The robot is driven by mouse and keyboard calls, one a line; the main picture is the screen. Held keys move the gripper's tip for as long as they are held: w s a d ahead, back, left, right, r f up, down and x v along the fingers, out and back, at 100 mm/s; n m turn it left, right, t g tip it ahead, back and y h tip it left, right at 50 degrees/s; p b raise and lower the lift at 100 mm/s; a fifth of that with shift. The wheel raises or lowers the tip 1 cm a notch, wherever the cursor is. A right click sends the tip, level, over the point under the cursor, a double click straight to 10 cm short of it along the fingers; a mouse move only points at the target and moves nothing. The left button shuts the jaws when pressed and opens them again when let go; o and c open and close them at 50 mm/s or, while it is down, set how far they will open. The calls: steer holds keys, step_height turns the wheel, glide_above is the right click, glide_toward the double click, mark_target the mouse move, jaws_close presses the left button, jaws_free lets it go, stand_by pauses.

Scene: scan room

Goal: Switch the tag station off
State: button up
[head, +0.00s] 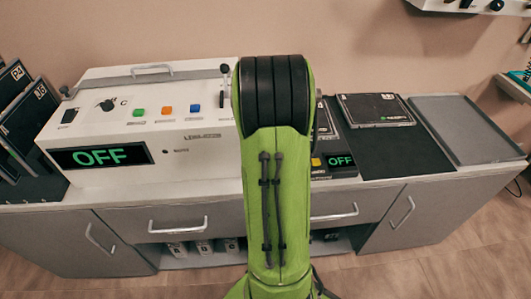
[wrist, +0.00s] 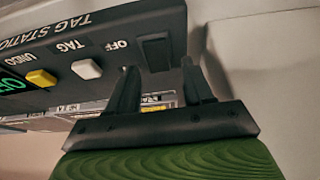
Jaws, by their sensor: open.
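The tag station (wrist: 105,30) is a dark panel in the wrist view, lettered "TAG STATION". It has a yellow UNDO button (wrist: 41,78), a white TAG button (wrist: 87,69) and a black rocker switch (wrist: 155,52) beside the word OFF. Its green display (wrist: 14,84) is cut off in the wrist view. In the head view the station's small display (head: 341,160) reads OFF, and my arm hides part of the station. My gripper (wrist: 160,68) is open and empty, its fingertips around or just in front of the rocker; contact is unclear. The head view hides my gripper.
A large white machine (head: 200,150) with coloured buttons and a display (head: 100,156) reading OFF stands left on the counter. A dark mat (head: 400,150) bears a flat device (head: 376,110). A grey tray (head: 465,130) lies at right. Dark panels (head: 30,120) stand far left.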

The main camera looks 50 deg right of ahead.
steer(key=p+v, duration=0.5)
steer(key=v, duration=1)
steer(key=shift+r, duration=0.2)
steer(key=shift+a, duration=0.1)
steer(key=w+a+r+n+t+p, duration=0.1)
steer(key=w+a+r+n+p, duration=0.25)
steer(key=a+r, duration=0.45)
steer(key=s+a+r+n+y+p, duration=0.1)
steer(key=s+a+r+n+p, duration=0.2)
steer(key=a, duration=0.6)
steer(key=s+a+r+n+t+y+p, duration=0.1)
steer(key=s+a+r+n+y+p, duration=0.1)
steer(key=s+a+r, duration=0.3)
steer(key=a+r+n+p, duration=0.1)
steer(key=a, duration=0.3)
steer(key=shift+s+a+t, duration=0.3)
steer(key=shift+s, duration=0.1)
steer(key=shift+r, duration=0.2)
